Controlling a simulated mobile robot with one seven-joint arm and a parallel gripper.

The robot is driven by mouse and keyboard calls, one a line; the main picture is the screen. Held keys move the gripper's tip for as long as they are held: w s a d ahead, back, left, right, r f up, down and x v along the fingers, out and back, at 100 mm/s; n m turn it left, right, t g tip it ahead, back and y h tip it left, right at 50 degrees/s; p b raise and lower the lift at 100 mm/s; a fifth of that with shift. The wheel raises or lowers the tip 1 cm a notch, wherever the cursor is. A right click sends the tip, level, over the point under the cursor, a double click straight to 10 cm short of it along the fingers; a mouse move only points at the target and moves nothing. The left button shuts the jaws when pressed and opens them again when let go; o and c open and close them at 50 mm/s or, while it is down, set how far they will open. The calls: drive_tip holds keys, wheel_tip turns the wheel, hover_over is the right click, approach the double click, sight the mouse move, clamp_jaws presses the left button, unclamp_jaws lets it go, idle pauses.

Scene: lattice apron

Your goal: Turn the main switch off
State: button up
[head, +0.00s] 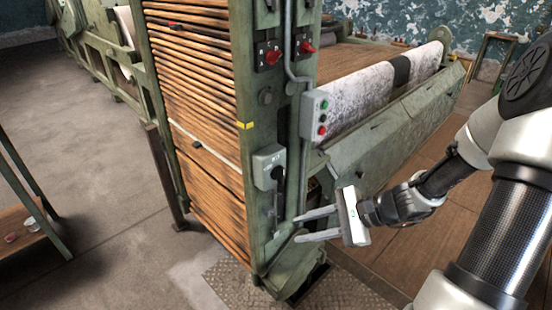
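A grey switch box (268,166) with a dark lever (278,185) is mounted low on the green machine post. I take it for the main switch, though its label is too small to read. The lever hangs roughly downward along the box's right side; I cannot tell which setting that marks. My gripper (297,228) is to the right of and below the lever in the picture. Its two fingers are spread apart and point left toward the post, with nothing between them. The fingers look clear of the lever.
Two red rotary knobs (271,56) on dark plates sit higher on the post. A push-button box (315,115) with green and red buttons is at its right edge. A grey conduit (292,140) runs down beside the lever. A green-framed table (30,215) stands at left; floor between is free.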

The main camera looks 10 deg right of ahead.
drive_tip(key=w+d+f+m+t+y, duration=0.1)
drive_tip(key=w+d+m+t, duration=0.1)
drive_tip(key=d+m+t, duration=0.3)
drive_tip(key=m+t+h, duration=0.1)
drive_tip(key=m+t, duration=0.4)
drive_tip(key=m, duration=0.2)
approach(284, 176)
drive_tip(key=shift+m+t, duration=0.3)
drive_tip(key=b+x, duration=0.3)
drive_tip(key=x, duration=0.5)
drive_tip(key=shift+a+f, duration=0.1)
drive_tip(key=shift+a, duration=0.1)
clamp_jaws()
